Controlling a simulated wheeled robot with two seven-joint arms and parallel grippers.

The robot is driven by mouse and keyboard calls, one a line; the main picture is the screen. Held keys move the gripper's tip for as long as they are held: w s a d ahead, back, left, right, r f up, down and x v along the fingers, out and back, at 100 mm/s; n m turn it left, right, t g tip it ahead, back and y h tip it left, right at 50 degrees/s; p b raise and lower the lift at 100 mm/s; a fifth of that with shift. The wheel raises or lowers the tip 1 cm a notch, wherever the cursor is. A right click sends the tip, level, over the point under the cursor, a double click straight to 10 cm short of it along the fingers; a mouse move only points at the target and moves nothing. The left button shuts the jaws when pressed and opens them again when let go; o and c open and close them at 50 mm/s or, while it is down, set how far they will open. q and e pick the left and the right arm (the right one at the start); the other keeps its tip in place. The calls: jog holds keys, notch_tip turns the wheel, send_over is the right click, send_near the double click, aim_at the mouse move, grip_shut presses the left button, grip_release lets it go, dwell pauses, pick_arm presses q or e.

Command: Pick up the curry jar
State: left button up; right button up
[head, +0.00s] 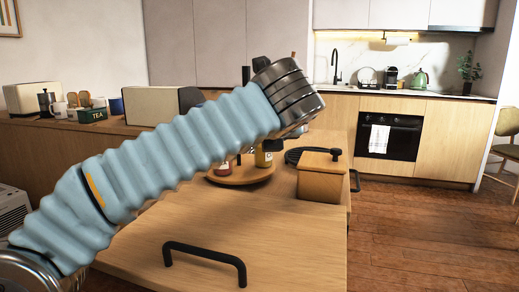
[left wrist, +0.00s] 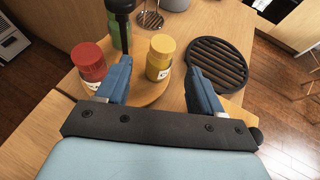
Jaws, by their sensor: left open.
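A yellow jar with a yellow lid (left wrist: 161,55), which looks like the curry jar, stands upright on a round wooden tray (left wrist: 152,99). In the head view the jar (head: 263,158) is partly hidden by my left arm. Its label is too small to read. My left gripper (left wrist: 159,67) is open, one blue finger on each side of the jar in the left wrist view. I cannot tell whether the jar is fully between the fingers; nothing is gripped. In the head view the left fingers are hidden. My right gripper is not in view.
A red-lidded jar (left wrist: 90,62) stands just outside the left finger. A green bottle (left wrist: 118,30) is behind it on the tray. A black round grill trivet (left wrist: 217,62) lies to the right. A wooden box with a lid (head: 321,178) stands on the counter's right side.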

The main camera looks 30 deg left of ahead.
pick_arm(q)
jog(key=x, duration=0.9)
jog(key=shift+w+a+r, duration=0.1)
jog(key=shift+w+r, duration=0.15)
jog(key=shift+w, duration=0.05)
jog(key=c, duration=1.1)
